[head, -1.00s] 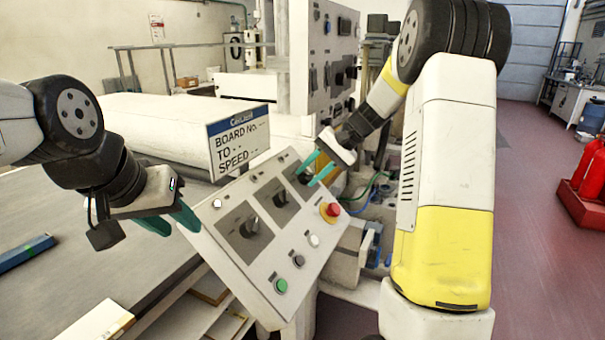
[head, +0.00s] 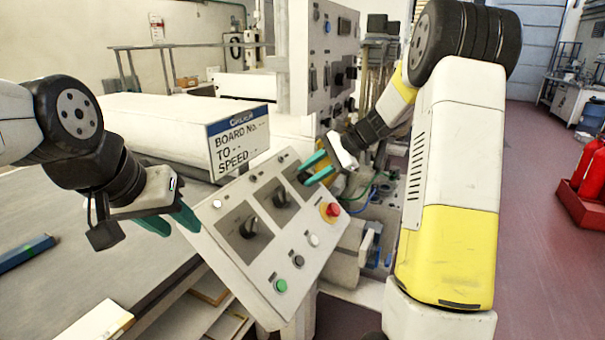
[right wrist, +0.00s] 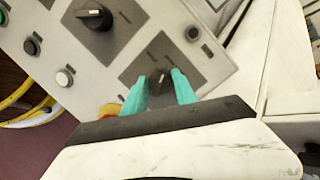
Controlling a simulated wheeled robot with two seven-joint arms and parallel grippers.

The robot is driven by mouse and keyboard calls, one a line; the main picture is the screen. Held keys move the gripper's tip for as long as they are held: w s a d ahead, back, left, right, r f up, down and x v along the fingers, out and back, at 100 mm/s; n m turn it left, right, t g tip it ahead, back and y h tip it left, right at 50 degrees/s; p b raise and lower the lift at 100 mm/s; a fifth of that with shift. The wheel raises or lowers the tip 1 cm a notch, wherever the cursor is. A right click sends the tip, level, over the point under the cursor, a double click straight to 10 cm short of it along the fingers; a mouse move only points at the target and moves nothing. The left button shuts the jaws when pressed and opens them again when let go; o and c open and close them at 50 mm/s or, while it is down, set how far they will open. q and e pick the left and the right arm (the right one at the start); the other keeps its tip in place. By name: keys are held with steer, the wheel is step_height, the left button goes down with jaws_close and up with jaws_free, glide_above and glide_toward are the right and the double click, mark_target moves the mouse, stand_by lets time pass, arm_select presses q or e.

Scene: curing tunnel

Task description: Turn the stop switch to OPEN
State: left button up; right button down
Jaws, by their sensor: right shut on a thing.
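A sloped white control panel (head: 262,265) carries black rotary switches on grey plates: a near-left one (head: 250,228), a middle one (head: 281,197) and one at the far right end. My right gripper (head: 311,174) is at the far-right one, which its fingers largely hide in the head view. In the right wrist view, my teal fingers are shut on this dark switch knob (right wrist: 160,74), one on each side. The labels are too small to read, so I cannot tell its marked position. My left gripper (head: 178,222) hangs empty left of the panel, its fingers apart.
A red stop button (head: 332,210) on a yellow base sits close below the held switch, with white, black and green (head: 281,286) buttons along the same edge. A board-number sign (head: 239,142) stands behind the panel. Cables lie to the right.

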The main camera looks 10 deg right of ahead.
stand_by(0.3)
steer(key=c, duration=1)
jaws_free()
steer(key=v, duration=0.7)
steer(key=shift+d+r, duration=0.25)
steer(key=shift+d, duration=0.05)
steer(key=shift+s, duration=0.15)
